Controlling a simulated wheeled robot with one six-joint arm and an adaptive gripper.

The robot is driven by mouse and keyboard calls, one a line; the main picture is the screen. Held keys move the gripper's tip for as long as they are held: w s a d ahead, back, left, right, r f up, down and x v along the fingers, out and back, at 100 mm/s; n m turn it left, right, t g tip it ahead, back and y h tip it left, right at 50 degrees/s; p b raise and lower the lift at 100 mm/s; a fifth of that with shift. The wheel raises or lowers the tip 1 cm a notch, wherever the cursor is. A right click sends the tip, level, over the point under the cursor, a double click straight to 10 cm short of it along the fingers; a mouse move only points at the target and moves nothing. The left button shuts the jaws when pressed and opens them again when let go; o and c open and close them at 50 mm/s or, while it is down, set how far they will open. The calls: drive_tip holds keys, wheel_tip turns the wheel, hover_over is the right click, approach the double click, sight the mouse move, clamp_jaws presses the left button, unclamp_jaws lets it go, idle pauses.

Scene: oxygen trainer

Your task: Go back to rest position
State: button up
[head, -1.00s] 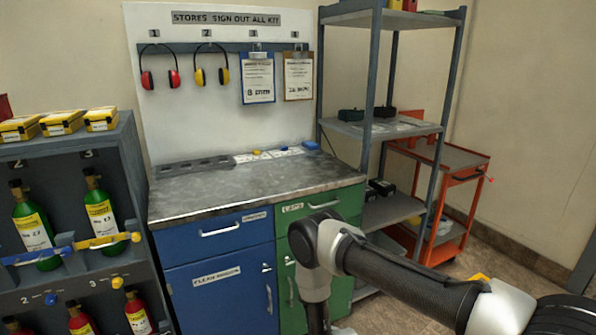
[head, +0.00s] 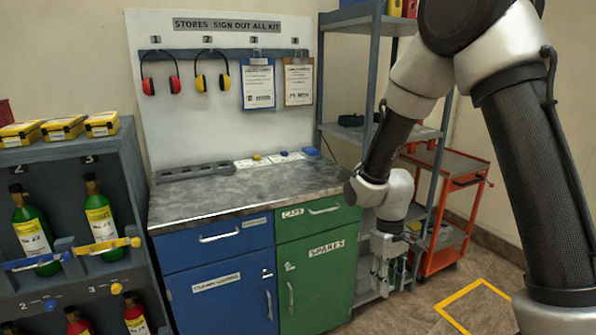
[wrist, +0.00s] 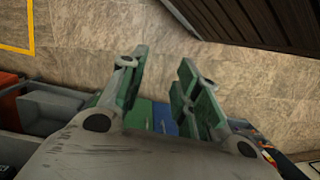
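My gripper (head: 390,268) hangs pointing down in front of the shelf rack, to the right of the green cabinet (head: 318,262). In the wrist view my gripper (wrist: 162,75) shows two green-padded fingers spread apart, with floor and cabinet fronts visible between them. Nothing is held between the fingers. My arm is folded, with its elbow high at the upper right of the head view.
A workbench (head: 245,190) with blue and green cabinets stands at centre. A grey shelf rack (head: 440,180) and an orange trolley (head: 440,250) stand at right. A rack of green and red cylinders (head: 130,190) is at left. A yellow floor marking (head: 470,290) lies on open floor.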

drive_tip(key=s+d+r+m+t, duration=0.1)
drive_tip(key=s+d+r, duration=0.3)
drive_tip(key=r, duration=0.4)
drive_tip(key=s+d+r+m+t, duration=0.2)
drive_tip(key=s+d+r, duration=0.3)
drive_tip(key=r, duration=0.4)
drive_tip(key=s+d+r+m+t, duration=0.2)
drive_tip(key=s+d+r+t, duration=0.1)
drive_tip(key=s+d+r, duration=0.2)
wheel_tip(320, 180, up, 4)
drive_tip(key=shift+s+d+r+t+y, duration=0.2)
drive_tip(key=shift+s+r+t+y, duration=0.1)
drive_tip(key=shift+s, duration=0.65)
